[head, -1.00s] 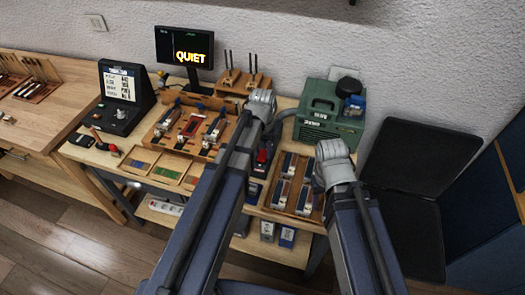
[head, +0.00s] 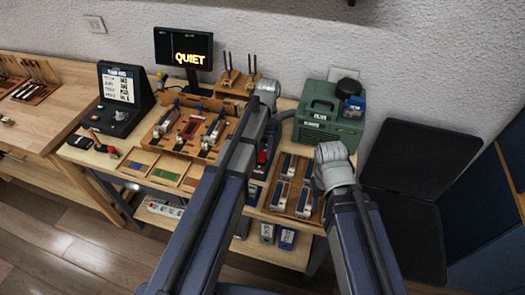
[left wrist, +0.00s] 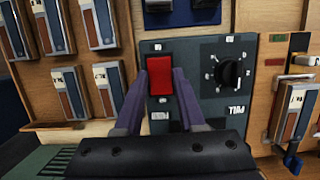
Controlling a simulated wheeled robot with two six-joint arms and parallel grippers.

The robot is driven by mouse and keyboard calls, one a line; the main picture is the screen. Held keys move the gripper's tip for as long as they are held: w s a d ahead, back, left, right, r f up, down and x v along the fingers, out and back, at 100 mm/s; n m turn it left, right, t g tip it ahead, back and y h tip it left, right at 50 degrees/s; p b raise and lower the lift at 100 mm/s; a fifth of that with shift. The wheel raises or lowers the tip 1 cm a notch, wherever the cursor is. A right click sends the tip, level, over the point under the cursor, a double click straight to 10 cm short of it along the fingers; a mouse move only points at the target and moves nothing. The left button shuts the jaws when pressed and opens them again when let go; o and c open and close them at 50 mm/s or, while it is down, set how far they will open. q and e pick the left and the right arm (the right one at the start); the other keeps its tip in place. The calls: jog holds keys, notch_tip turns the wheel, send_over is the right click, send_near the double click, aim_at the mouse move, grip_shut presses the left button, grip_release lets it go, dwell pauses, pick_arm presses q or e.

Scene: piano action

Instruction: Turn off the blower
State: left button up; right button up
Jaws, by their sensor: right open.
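The red rocker switch (left wrist: 160,77) sits on a dark panel (left wrist: 207,97) in the left wrist view. It also shows in the head view (head: 263,156), partly hidden by my left arm. My left gripper (left wrist: 161,88) has its two fingers apart, one on each side of the switch; I cannot tell whether they touch it. In the head view my left wrist (head: 266,92) hides its own fingers. The green blower-like box (head: 322,118) stands at the back of the bench. My right gripper (head: 331,168) is over the right end of the bench, its fingertips hidden.
A black rotary knob (left wrist: 231,73) is right of the switch. Trays of piano parts (head: 292,187) flank the panel. A monitor (head: 184,47) reads "QUIET". A dark folded case (head: 405,175) stands at the right. Room above the bench is free.

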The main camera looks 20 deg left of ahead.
aim_at(265, 152)
pick_arm(q)
jog(key=o, duration=0.4)
jog(key=shift+r, duration=0.15)
pick_arm(e)
jog(key=shift+r, duration=0.15)
pick_arm(q)
jog(key=p+v, duration=0.7)
jog(key=shift+r+p, duration=0.2)
jog(key=shift+p, duration=0.1)
pick_arm(e)
notch_tip(265, 152, up, 7)
pick_arm(q)
jog(key=shift+w, duration=0.1)
pick_arm(e)
jog(key=shift+r, duration=0.1)
pick_arm(q)
jog(key=s+d+f+m+t, duration=0.1)
jog(key=s+d, duration=0.4)
jog(key=s, duration=0.3)
jog(key=s+d+f+m+t+y+b, duration=0.1)
jog(key=s+d+m, duration=0.1)
jog(key=s+d, duration=0.3)
jog(key=s, duration=0.4)
jog(key=shift+t+b, duration=0.3)
jog(key=shift+t, duration=0.1)
pick_arm(e)
jog(key=shift+f, duration=0.8)
